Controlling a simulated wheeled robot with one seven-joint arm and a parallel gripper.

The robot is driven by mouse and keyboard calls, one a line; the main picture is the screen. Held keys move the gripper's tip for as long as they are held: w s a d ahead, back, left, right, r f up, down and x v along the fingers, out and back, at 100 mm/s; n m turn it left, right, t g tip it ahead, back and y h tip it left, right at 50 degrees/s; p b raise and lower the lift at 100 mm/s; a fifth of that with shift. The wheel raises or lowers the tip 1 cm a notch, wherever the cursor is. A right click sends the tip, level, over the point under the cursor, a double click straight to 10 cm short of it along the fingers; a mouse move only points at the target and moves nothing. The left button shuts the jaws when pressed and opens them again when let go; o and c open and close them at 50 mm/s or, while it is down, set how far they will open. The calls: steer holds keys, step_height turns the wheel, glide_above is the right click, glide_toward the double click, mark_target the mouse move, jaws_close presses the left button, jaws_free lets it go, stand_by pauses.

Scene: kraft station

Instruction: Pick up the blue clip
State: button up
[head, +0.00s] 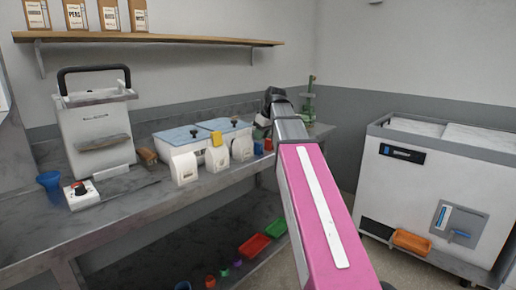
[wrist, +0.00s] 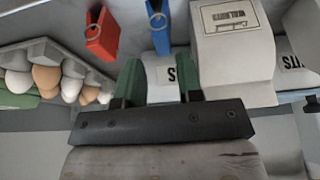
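The blue clip (wrist: 158,28) is at the top middle of the wrist view, with a metal ring at its end. A similar red clip (wrist: 102,35) is to its left. In the head view my arm hides most of the gripper.
A tray of eggs (wrist: 35,75) is left in the wrist view, and a pale labelled container (wrist: 235,45) is right of the blue clip. On the bench (head: 140,205) stand white bins (head: 184,164) and a handled machine (head: 97,130). A white cabinet (head: 435,190) stands right.

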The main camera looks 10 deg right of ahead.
mark_target(259, 144)
steer(key=shift+s+x, duration=0.15)
steer(key=shift+x, duration=1.1)
steer(key=shift+s+x, duration=0.1)
steer(key=shift+x, duration=1.1)
steer(key=shift+f, duration=0.1)
jaws_close()
